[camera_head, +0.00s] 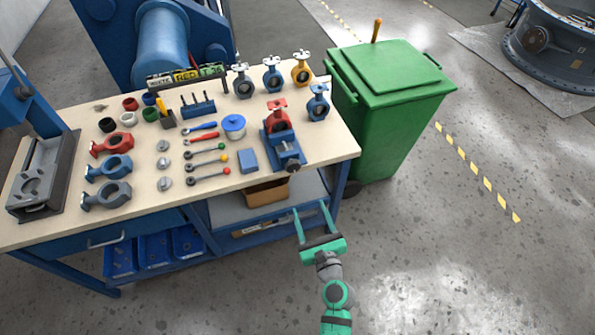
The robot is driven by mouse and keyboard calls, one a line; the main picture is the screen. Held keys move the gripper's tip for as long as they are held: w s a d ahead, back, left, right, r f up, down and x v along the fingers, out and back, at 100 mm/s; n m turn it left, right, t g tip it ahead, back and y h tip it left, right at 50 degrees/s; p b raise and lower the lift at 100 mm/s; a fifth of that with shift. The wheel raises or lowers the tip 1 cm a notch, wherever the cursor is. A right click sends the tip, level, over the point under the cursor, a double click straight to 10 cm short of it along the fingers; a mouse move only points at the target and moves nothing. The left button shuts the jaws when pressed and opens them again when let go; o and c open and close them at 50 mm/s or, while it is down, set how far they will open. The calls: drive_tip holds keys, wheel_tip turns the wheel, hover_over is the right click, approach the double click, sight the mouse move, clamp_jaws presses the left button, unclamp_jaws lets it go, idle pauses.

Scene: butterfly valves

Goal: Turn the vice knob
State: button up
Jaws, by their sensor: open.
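A blue vice (285,148) stands near the right front corner of the workbench, with a red butterfly valve (277,117) at its top. The vice knob (294,166) appears as a dark part at the vice's front end, close to the bench edge; its details are too small to tell. My green gripper (309,207) is open, with two fingers apart and pointing toward the bench. It appears below the vice in the picture, apart from it, and nothing shows between the fingers.
The wooden workbench top (325,148) holds several valves, tools and a blue box (248,160). A cardboard box (266,191) sits on the shelf below. A green bin (390,110) stands right of the bench. The floor (440,250) at the right front is clear.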

sight(294, 169)
drive_tip(key=w+a+r+m, duration=0.1)
drive_tip(key=w, duration=0.3)
drive_tip(key=w+a+r+m, duration=0.1)
drive_tip(key=w+a, duration=0.1)
drive_tip(key=w, duration=0.3)
drive_tip(key=w+a+r+y, duration=0.1)
drive_tip(key=w, duration=0.4)
drive_tip(key=shift+a+m+t, duration=0.3)
drive_tip(key=shift+m+t, duration=0.1)
drive_tip(key=c, duration=1.1)
